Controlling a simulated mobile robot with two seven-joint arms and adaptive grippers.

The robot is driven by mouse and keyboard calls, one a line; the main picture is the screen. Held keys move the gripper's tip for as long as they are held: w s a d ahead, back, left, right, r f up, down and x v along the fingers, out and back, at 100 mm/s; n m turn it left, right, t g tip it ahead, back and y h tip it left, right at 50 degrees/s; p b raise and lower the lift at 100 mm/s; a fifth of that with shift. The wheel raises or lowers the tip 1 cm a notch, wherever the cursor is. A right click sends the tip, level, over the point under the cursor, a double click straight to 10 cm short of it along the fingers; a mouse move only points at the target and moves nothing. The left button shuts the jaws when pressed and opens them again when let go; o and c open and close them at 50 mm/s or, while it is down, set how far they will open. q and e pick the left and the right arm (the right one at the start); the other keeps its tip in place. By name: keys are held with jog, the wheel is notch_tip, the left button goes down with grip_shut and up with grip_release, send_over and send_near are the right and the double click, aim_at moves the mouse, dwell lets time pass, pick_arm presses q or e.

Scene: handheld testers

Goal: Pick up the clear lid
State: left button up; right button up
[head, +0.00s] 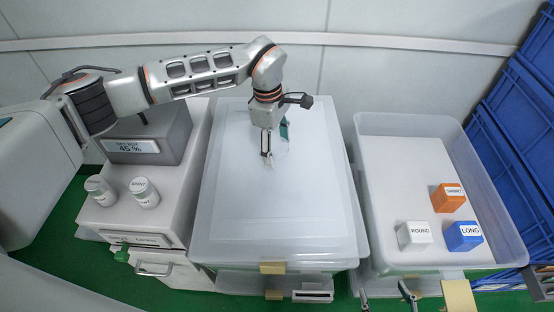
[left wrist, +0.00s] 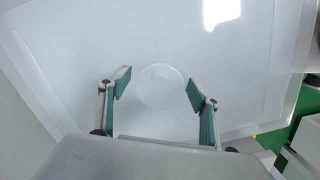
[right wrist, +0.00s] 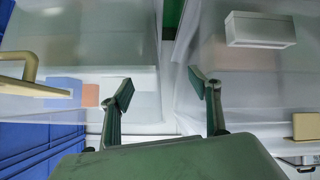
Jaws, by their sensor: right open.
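A large clear lid (head: 230,220) lies flat on the middle bin. In the left wrist view it fills most of the picture (left wrist: 70,60), with a small round translucent knob or disc (left wrist: 161,86) on it. My left gripper (head: 276,158) points down over the lid's far part. Its fingers (left wrist: 158,84) are apart, one on each side of the round piece, with nothing held. Whether the fingertips touch the lid I cannot tell. My right gripper (head: 386,298) is low at the front, by the right tray; its fingers (right wrist: 167,92) are apart and empty.
The right tray (head: 365,180) holds an orange SHORT block (head: 449,198), a white ROUND block (head: 415,236) and a blue LONG block (head: 464,237). A grey display box (head: 150,142) and two white jars (head: 144,192) stand left. Blue crates (head: 515,110) line the right.

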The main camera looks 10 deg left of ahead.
pick_arm(q)
grip_shut()
